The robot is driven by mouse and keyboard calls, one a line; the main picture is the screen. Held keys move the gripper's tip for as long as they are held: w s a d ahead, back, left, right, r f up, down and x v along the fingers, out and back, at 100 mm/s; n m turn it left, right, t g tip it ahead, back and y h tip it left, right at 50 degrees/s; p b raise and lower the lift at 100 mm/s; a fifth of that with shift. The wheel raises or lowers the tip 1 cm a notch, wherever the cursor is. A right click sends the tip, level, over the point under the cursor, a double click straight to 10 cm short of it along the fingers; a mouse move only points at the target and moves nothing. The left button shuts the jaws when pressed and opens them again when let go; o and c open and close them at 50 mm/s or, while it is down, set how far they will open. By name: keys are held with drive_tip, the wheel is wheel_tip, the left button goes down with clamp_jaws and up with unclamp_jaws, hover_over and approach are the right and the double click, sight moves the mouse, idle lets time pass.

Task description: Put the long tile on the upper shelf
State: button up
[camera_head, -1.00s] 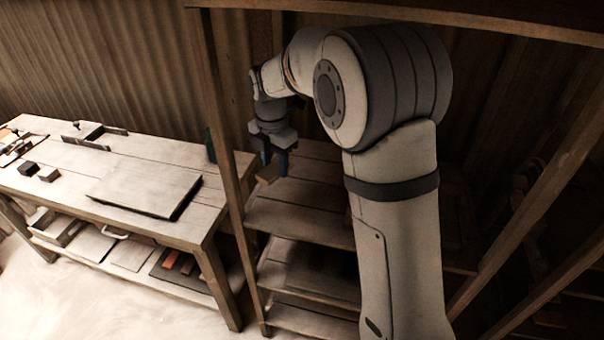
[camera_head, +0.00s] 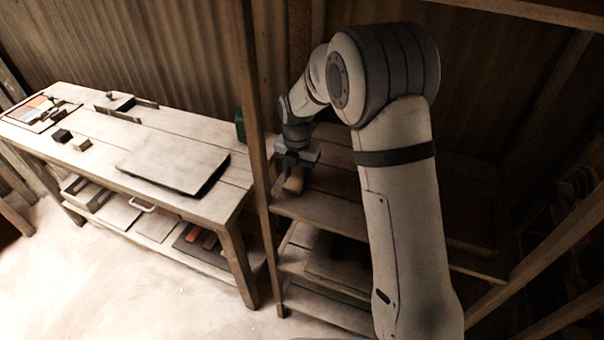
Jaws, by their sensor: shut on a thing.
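My gripper (camera_head: 296,172) is at the left end of the upper shelf (camera_head: 340,213), close to the rack's left post. It is shut on a light tan tile (camera_head: 293,184), which points down and toward me from the jaws. The tile is small in the picture, and part of it is hidden by the gripper. It is at or just above the shelf board; I cannot tell whether it touches. My arm hides much of the shelf's middle.
A wooden workbench (camera_head: 195,208) stands to the left, with a flat board (camera_head: 172,162), small dark blocks (camera_head: 62,136) and a colored tile panel (camera_head: 40,110) on top. The rack's left post (camera_head: 256,130) stands beside my gripper. Lower shelves (camera_head: 325,318) lie below. Visible shelf front is clear.

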sight(298, 177)
drive_tip(key=shift+f, duration=0.5)
drive_tip(key=shift+f, duration=0.2)
drive_tip(key=o, duration=1)
drive_tip(key=shift+r, duration=0.1)
drive_tip(key=shift+d+r+b, duration=0.1)
drive_tip(key=shift+r+b, duration=0.55)
drive_tip(key=shift+r, duration=5.55)
